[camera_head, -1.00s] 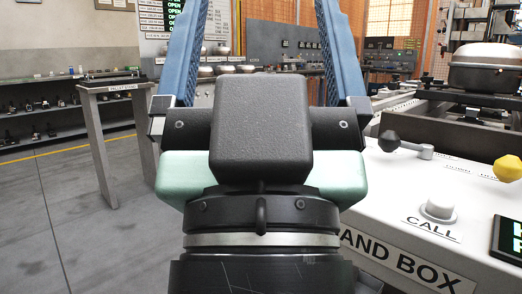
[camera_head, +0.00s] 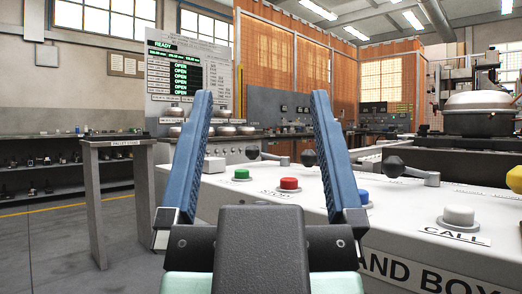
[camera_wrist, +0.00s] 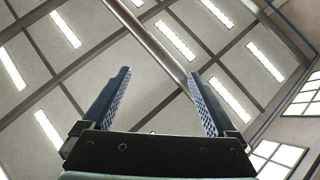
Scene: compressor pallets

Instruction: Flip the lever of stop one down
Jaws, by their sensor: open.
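The white hand box (camera_head: 400,215) stands right of centre in the head view, with levers on its top. One lever with a black knob (camera_head: 393,166) points left from its pivot. Two more black knobs show, one between my fingers (camera_head: 309,158) and one farther left (camera_head: 252,152). A yellow knob (camera_head: 515,179) is at the right edge. Labels by the levers are too small to read, so I cannot tell which is stop one. My gripper (camera_head: 262,100) is open and empty, its blue fingers pointing up in front of the box. The wrist view shows only fingers (camera_wrist: 160,85) against the ceiling.
Green (camera_head: 241,175), red (camera_head: 289,185) and blue (camera_head: 363,198) buttons and a white CALL button (camera_head: 459,216) are on the box. A pallet stand (camera_head: 100,200) is at left. A compressor (camera_head: 480,112) sits behind the box. Floor at left is clear.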

